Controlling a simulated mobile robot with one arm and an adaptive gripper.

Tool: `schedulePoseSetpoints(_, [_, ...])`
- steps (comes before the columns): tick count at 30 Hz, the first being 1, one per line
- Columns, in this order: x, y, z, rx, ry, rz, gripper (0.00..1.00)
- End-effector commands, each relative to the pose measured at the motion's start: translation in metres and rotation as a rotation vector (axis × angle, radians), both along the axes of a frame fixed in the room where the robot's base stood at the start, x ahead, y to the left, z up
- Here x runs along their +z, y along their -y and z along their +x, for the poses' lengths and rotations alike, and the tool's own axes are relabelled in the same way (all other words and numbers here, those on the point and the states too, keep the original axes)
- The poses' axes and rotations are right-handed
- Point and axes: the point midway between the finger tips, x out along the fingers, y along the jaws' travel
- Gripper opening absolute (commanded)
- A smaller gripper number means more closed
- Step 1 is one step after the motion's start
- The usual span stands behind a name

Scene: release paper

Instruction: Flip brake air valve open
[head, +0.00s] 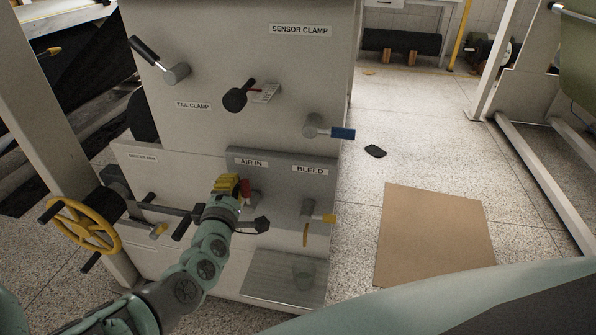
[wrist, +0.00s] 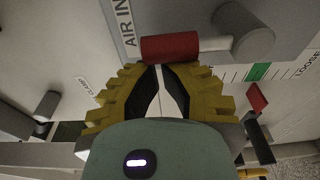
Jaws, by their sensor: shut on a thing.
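The red valve handle (head: 245,188) sits below the AIR IN label (head: 251,163) on the grey panel. In the wrist view the red handle (wrist: 170,47) lies sideways across the fingertips, joined to a grey round valve body (wrist: 243,32) on its right. My gripper (head: 232,186), with yellow ridged fingers, is at the handle. In the wrist view my gripper (wrist: 160,72) has its fingertips together at the handle's near edge, shut on it. The fingers hide part of the contact. The handle is partly hidden by my gripper in the head view.
A valve with a yellow handle (head: 328,219) is right of the handle, below the BLEED label (head: 309,170). A blue-handled valve (head: 342,133) is above. A yellow handwheel (head: 86,227) stands at left. A cardboard sheet (head: 434,237) lies on the open floor at right.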

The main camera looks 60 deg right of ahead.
Motion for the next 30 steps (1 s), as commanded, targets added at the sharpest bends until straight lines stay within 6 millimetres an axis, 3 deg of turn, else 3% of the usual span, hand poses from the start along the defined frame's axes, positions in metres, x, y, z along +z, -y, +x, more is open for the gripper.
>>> schedulePoseSetpoints(5, [0.0, 0.0, 0.002, -0.004, 0.002, -0.002, 0.0])
schedulePoseSetpoints(14, [-0.007, -0.022, 0.042, 0.007, 0.004, 0.004, 0.0])
schedulePoseSetpoints(16, [0.0, -0.034, 0.03, 0.001, -0.003, 0.004, 0.0])
schedulePoseSetpoints(30, [-0.002, -0.097, -0.006, 0.007, 0.001, 0.003, 0.0])
